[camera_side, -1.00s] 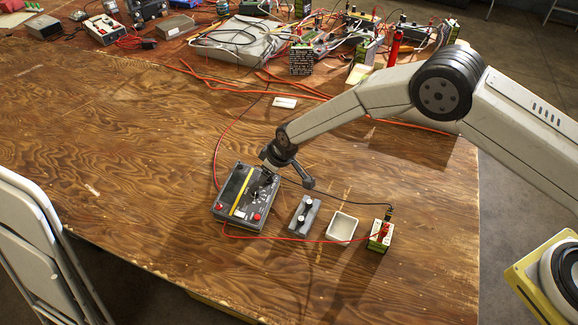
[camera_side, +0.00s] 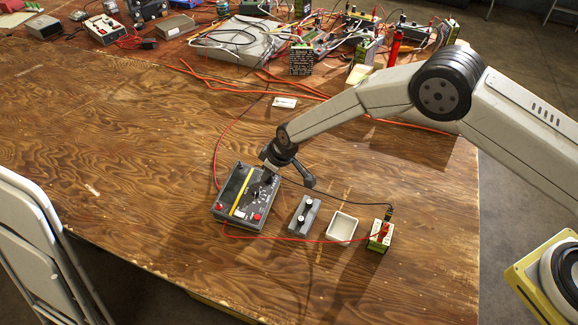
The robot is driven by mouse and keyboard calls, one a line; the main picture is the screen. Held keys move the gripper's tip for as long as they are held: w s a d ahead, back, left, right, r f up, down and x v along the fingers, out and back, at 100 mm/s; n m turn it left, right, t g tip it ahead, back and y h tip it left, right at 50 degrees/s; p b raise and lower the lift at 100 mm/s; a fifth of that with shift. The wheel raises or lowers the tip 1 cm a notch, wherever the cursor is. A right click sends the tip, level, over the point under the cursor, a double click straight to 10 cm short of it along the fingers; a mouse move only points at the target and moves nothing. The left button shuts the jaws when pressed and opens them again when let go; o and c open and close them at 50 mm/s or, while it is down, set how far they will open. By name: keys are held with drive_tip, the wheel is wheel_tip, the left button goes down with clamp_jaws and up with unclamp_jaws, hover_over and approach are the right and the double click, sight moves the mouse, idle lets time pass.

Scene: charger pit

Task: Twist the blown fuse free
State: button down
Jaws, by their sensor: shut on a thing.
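The dark charger box (camera_side: 232,204) with a yellow stripe and red terminals sits on the wooden table, left of centre. My gripper (camera_side: 267,177) is above its upper right part, pointing down, and is shut on the blown fuse. The fuse is mostly hidden by the fingers and too small to make out clearly. I cannot tell whether it still touches its holder.
A small grey block (camera_side: 304,215) with dark knobs, a white square tray (camera_side: 342,228) and a green-and-white battery (camera_side: 380,236) stand in a row to the right. Red and black leads run between charger and battery. Cluttered equipment fills the back; the left of the table is clear.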

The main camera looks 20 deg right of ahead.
drive_tip(key=shift+n, duration=0.4)
drive_tip(key=shift+n+g+y, duration=0.3)
drive_tip(key=shift+n, duration=0.1)
drive_tip(key=shift+c, duration=2.1)
unclamp_jaws()
drive_tip(key=shift+r, duration=0.2)
drive_tip(key=shift+r, duration=2.8)
